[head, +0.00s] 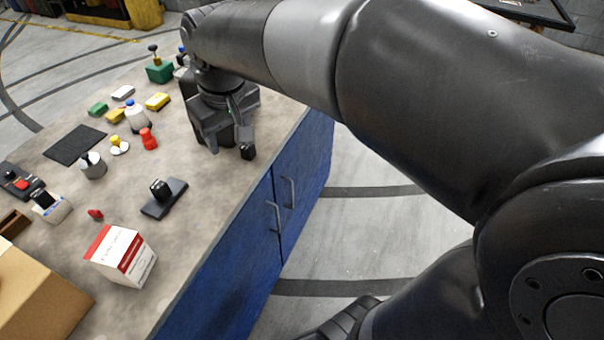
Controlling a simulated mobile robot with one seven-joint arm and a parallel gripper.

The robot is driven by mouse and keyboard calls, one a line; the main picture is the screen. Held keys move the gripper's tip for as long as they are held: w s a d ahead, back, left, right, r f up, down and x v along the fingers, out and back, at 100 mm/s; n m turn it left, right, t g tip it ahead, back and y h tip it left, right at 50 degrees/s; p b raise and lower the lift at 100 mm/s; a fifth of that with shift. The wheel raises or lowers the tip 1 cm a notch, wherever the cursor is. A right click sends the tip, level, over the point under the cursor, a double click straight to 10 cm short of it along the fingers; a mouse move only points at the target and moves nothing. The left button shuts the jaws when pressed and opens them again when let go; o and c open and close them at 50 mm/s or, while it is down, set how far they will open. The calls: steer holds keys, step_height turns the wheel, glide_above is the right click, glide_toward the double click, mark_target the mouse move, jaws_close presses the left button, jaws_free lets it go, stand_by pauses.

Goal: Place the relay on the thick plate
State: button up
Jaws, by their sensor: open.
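A dark, flat slab that looks like the thick plate (176,196) lies on the workbench near its front edge. A small black block that looks like the relay (160,188) sits on top of the slab, toward its left half. My gripper (230,150) is behind and to the right of them, pointing down over the bench. Its fingers are apart and nothing shows between them. It is clear of the relay and the plate. The relay's underside is hidden.
A red-and-white box (120,256) and a cardboard box (35,295) stand at the front left. Bare bench surrounds the plate.

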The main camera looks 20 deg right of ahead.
steer(key=s+d+f+m+t, duration=0.2)
steer(key=s+d+f+m, duration=0.1)
steer(key=s+d, duration=0.6)
steer(key=s+m, duration=0.1)
steer(key=s, duration=0.3)
steer(key=shift+s+d+t+h, duration=0.2)
steer(key=shift+d+t+h, duration=0.1)
